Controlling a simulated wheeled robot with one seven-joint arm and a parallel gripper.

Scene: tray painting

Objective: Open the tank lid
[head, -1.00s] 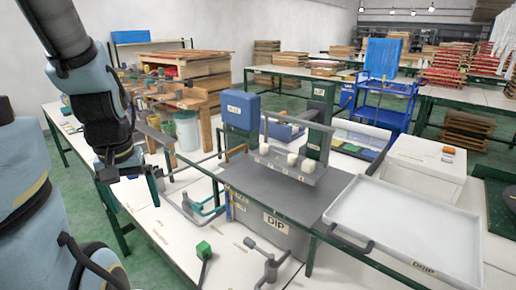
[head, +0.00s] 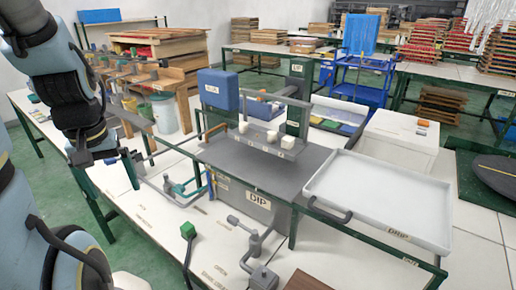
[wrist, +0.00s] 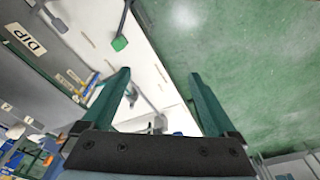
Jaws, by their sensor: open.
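The grey tank (head: 262,205) with a DIP label on its front stands on the white bench in the head view. Its flat dark grey top (head: 250,175) looks closed. An orange-brown handle (head: 213,131) shows at the top's far left edge. Part of the tank's labelled side (wrist: 28,42) shows at upper left in the wrist view. My gripper (wrist: 155,95) is open and empty, with two green fingers apart over the bench edge and green floor. In the head view, my gripper (head: 132,165) is left of the tank, clear of it.
A rack with white blocks (head: 272,138) hangs from a bar above the tank. A white DRIP tray (head: 385,200) stands to the right. A green-knobbed lever (head: 188,230) and grey pipe fittings (head: 250,235) are in front. A blue box (head: 218,90) stands behind.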

